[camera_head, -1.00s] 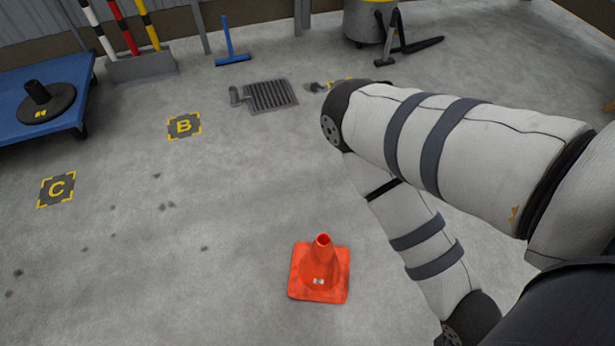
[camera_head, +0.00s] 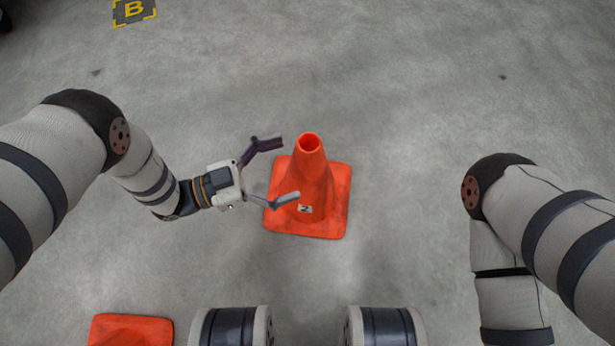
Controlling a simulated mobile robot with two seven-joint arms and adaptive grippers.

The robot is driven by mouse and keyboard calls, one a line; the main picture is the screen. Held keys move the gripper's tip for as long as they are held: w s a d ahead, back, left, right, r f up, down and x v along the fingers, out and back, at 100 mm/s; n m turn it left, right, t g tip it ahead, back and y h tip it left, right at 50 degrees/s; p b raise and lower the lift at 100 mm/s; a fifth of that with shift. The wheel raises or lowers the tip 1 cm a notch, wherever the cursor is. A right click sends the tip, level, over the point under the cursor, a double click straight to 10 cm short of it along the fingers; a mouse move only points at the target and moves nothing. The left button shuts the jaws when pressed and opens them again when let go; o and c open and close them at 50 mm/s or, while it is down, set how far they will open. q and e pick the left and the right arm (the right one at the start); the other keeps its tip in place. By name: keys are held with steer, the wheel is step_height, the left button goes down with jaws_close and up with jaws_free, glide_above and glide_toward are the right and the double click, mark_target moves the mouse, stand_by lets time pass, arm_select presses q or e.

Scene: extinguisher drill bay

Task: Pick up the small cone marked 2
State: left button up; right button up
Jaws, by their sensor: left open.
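The small orange cone marked 2 (camera_head: 315,185) stands upright on the concrete floor near the middle of the head view. Its white label with a 2 faces me, low on the cone. My left gripper (camera_head: 288,170) is open, just left of the cone. Its two fingers point right toward the cone, and the nearer finger overlaps the cone's lower left side in the picture. I cannot tell whether it touches. My right arm comes in at the right; its gripper is out of the picture.
Part of another orange base (camera_head: 130,330) shows at the bottom left, cut off by the picture edge. A floor marking B (camera_head: 134,11) lies at the top left. The floor beyond and to the right of the cone is clear.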

mark_target(309, 175)
arm_select(q)
steer(key=b+x, duration=0.1)
steer(key=x, duration=0.4)
steer(key=shift+d+r+b, duration=0.1)
steer(key=shift+d+b, duration=0.05)
steer(key=shift+b, duration=0.15)
jaws_close()
steer(key=shift+r, duration=0.1)
